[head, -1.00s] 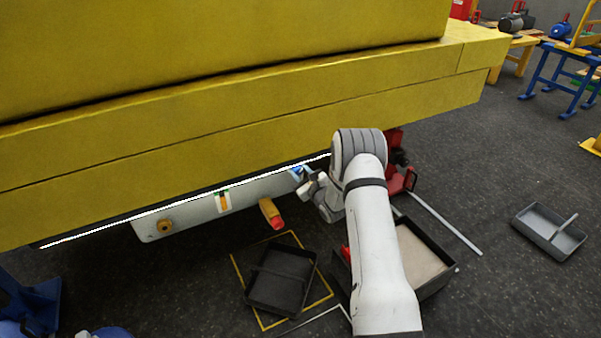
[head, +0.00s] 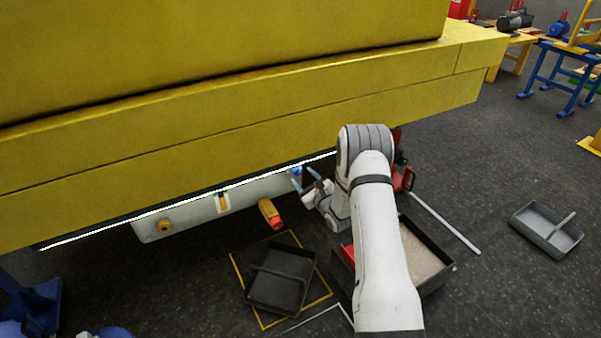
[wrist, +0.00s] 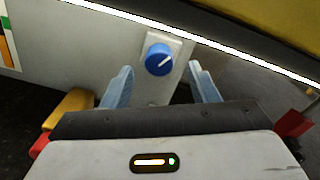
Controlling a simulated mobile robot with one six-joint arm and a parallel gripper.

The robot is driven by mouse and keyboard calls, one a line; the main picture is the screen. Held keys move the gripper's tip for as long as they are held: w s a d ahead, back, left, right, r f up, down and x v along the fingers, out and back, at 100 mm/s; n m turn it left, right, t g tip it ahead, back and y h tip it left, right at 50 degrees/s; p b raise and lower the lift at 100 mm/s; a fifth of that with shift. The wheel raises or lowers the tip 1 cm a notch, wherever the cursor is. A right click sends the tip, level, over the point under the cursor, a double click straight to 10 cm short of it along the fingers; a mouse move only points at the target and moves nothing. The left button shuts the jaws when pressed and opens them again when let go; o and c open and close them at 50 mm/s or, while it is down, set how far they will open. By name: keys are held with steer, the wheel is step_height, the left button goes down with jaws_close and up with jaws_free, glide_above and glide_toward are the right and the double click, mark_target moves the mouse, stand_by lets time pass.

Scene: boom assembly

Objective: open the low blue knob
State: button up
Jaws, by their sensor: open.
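The low blue knob (wrist: 159,60) sits on a pale plate on the grey tank side in the wrist view, with a white pointer line slanting up to the right. It shows small in the head view (head: 296,171), under the yellow beam. My gripper (wrist: 160,80) is open, its two light-blue fingers on either side below the knob in the picture. The knob lies beyond the fingertips and appears apart from them. In the head view my gripper (head: 303,182) is at the tank's right end, partly hidden by my arm.
The yellow beam (head: 300,110) with a bright strip overhangs the tank (head: 185,215). An orange and red handle (head: 270,213) hangs left of my gripper. A black tray (head: 280,278) and a sand-filled box (head: 430,270) are on the floor below.

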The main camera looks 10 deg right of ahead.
steer(key=shift+p+v, duration=0.3)
steer(key=shift+v, duration=1.65)
steer(key=shift+r, duration=0.1)
